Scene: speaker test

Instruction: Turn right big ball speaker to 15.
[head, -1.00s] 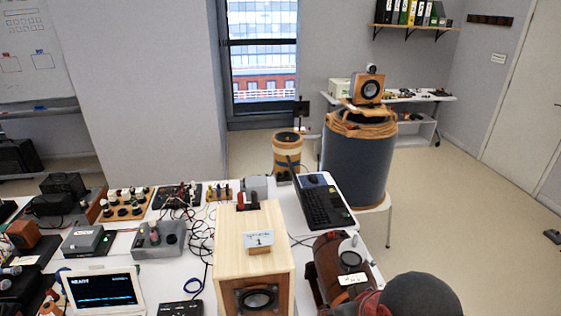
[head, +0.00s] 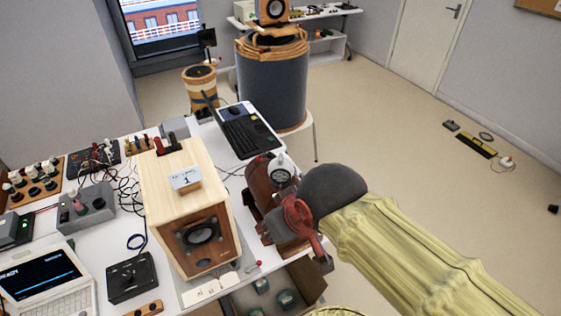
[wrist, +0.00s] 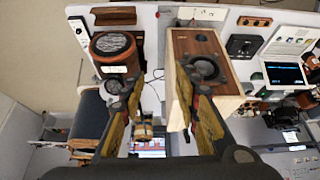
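No large ball-shaped speaker can be picked out for sure. A brown wooden cylinder speaker (head: 262,182) lies or stands at the table's right edge, with a small white round part (head: 280,168) on it. In the wrist view, a brown cylinder with a round grey mesh face (wrist: 113,46) is at upper left. A pale wooden box speaker (head: 170,160) with a dark round cone stands left of the cylinder; it also shows in the wrist view (wrist: 198,42). My gripper (wrist: 160,78) is open and empty, its fingers spread between cylinder and box. In the head view my wrist hides part of the cylinder.
A blue drum (head: 272,85) carrying a small box speaker stands behind the table, with a striped cylinder (head: 200,88) beside it. A laptop (head: 248,130), a grey knob box (head: 88,206) and a black box (head: 131,277) crowd the white table. The floor at right is mostly clear.

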